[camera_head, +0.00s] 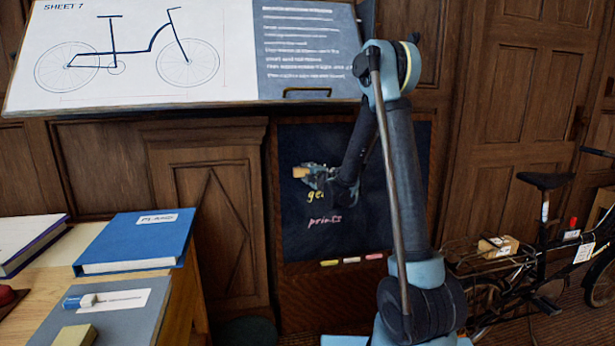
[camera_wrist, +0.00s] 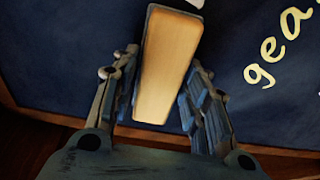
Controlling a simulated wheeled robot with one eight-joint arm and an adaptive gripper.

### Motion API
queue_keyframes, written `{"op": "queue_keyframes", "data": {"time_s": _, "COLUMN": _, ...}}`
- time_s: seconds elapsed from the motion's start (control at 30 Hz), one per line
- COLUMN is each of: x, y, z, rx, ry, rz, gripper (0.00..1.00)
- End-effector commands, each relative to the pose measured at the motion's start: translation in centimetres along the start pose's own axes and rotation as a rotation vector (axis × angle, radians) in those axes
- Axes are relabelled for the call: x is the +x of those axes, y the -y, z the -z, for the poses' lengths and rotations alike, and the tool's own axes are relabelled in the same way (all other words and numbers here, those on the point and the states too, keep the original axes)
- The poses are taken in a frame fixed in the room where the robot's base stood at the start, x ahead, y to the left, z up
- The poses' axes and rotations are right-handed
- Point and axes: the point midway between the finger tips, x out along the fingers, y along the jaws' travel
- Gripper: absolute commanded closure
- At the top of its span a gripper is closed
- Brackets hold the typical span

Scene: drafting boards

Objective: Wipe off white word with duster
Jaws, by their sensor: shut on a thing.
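My gripper (camera_head: 312,175) is in front of the dark chalkboard (camera_head: 300,240), at its upper left part. It is shut on the duster (camera_wrist: 168,65), a tan block that sits between the two fingers in the wrist view. The duster's end (camera_head: 300,172) also shows in the head view. A small white patch (camera_wrist: 196,2) shows at the top edge of the wrist view, just past the duster; I cannot tell if it is part of the white word. No white word is readable on the chalkboard; my gripper and arm cover part of it.
A yellow word (camera_wrist: 280,50), partly hidden in the head view, and a pink word (camera_head: 325,220) are on the chalkboard. Yellow, white and pink chalks (camera_head: 351,260) lie along its bottom ledge. A drafting board (camera_head: 150,85) overhangs above. A desk with books (camera_head: 135,242) is left, a bicycle (camera_head: 545,250) right.

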Motion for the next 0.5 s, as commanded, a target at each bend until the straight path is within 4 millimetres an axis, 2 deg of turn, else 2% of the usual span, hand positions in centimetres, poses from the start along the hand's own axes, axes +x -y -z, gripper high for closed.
{"op": "queue_keyframes", "data": {"time_s": 0.3, "x": -0.4, "y": 0.0, "z": -2.3, "rx": 0.002, "ry": 0.003, "rz": 0.0, "gripper": 0.78}}
{"op": "queue_keyframes", "data": {"time_s": 0.5, "x": -0.6, "y": 0.0, "z": -3.0, "rx": 0.0, "ry": 0.001, "rz": -0.001, "gripper": 0.78}}
